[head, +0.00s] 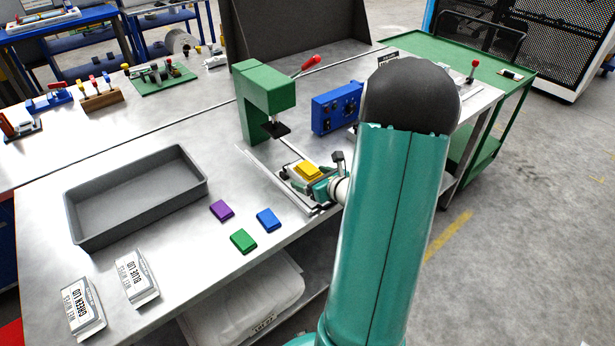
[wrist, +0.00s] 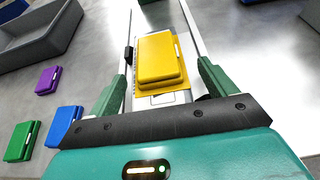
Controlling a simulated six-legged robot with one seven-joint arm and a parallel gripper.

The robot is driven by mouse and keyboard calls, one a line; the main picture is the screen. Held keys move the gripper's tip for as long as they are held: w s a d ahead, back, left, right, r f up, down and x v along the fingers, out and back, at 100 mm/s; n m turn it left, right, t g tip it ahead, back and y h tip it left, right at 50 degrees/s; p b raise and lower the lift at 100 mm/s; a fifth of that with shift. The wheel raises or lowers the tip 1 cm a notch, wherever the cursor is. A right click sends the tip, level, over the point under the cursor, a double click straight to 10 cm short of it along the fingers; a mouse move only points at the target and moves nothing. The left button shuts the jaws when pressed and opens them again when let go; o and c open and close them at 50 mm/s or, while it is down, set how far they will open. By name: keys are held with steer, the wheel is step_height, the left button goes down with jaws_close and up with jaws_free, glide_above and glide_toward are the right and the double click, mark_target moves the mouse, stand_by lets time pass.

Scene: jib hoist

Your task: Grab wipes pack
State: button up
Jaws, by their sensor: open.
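A yellow lid-like block (wrist: 158,58) lies on a flat yellow piece over a pale, partly hidden base; I cannot tell whether that base is a wipes pack. The yellow block (head: 308,171) also shows in the head view, beside the green press. My gripper (wrist: 162,76) is open, its dark green fingers on either side of the block's near end, with gaps. In the head view my gripper (head: 312,183) is partly hidden by my arm. Two white wipes packs, labelled green lid (head: 82,307) and blue lid (head: 136,278), lie at the table's front left.
Purple (head: 222,210), blue (head: 268,220) and green (head: 243,241) blocks lie on the table left of my gripper. A grey tray (head: 75,222) stands behind the packs.

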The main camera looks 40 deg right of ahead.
mark_target(308, 168)
steer(key=shift+w, duration=0.15)
steer(key=c, duration=1.1)
steer(key=shift+r, duration=0.55)
step_height(308, 168, up, 2)
steer(key=s+a+r, duration=0.5)
steer(key=s+r, duration=0.4)
steer(key=s, duration=0.4)
steer(key=shift+a+r, duration=0.15)
steer(key=shift+r, duration=0.25)
